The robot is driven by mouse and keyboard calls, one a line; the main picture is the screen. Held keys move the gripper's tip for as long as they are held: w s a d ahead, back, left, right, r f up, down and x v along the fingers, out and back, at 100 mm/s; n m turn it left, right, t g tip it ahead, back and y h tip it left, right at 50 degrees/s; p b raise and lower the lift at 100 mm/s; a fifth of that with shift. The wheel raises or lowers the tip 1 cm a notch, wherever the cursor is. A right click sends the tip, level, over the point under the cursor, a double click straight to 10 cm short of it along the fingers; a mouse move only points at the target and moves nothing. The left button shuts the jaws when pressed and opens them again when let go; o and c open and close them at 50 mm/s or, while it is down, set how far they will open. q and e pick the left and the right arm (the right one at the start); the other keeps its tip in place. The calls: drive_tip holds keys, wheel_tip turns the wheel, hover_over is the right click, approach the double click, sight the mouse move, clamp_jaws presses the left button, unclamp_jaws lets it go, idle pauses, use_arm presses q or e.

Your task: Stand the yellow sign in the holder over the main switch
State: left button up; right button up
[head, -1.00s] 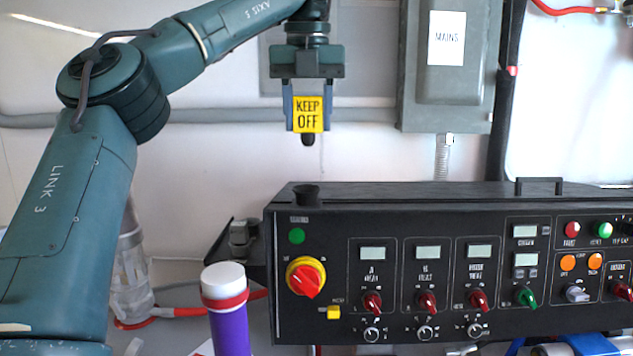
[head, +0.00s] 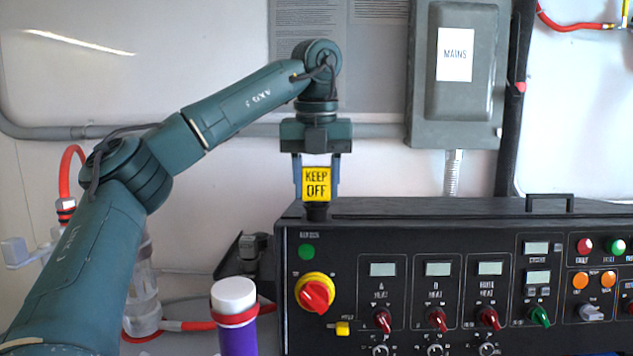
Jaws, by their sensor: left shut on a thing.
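The yellow sign (head: 317,183), reading "KEEP OFF", stands upright between the fingers of my left gripper (head: 317,176), which is shut on it. The sign is directly over the black holder (head: 316,212) on the top left edge of the control panel. The sign's lower edge meets the holder's rim in the head view. Its dark stem is not visible apart from the holder, so I cannot tell how deep it sits. The main switch (head: 316,295), a red knob on a yellow disc, is on the panel face below the holder. My right gripper is not in view.
The black control panel (head: 460,235) has a handle (head: 549,203) on top and several knobs and displays. A purple bottle with a white cap (head: 234,295) stands in front at left. A grey mains box (head: 457,75) hangs on the wall behind.

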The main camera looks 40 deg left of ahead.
sight(316, 202)
use_arm(q)
drive_tip(key=shift+f, duration=0.2)
drive_tip(key=o, duration=1)
drive_tip(key=shift+r, duration=0.2)
drive_tip(key=r, duration=0.8)
drive_tip(key=s+d+r, duration=0.1)
drive_tip(key=r, duration=0.3)
drive_tip(key=shift+s+f, duration=0.1)
